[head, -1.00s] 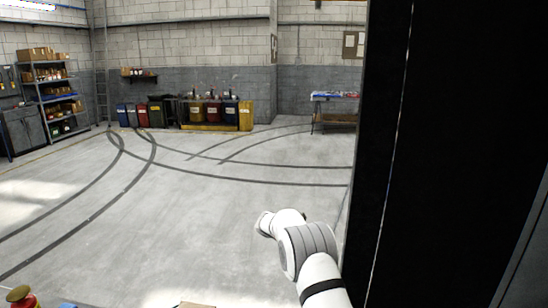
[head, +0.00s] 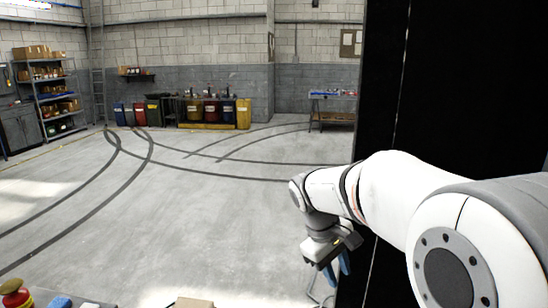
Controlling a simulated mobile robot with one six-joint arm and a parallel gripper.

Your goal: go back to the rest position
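My gripper (head: 338,272) shows right of centre in the head view, hanging from the end of my white arm and pointing down. Its blue fingertips look spaced apart, with nothing visible between them. It hangs in front of the grey floor, close to the left edge of the large black panel. My arm comes in from the right edge and covers part of that panel.
A tall black panel (head: 470,80) fills the right side. A red knob on a yellow base (head: 15,292), a blue item (head: 60,302) and a cardboard-coloured box (head: 193,303) show at the bottom edge. Shelves (head: 55,95), bins (head: 243,113) and a bench (head: 332,108) stand far back. The floor between is clear.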

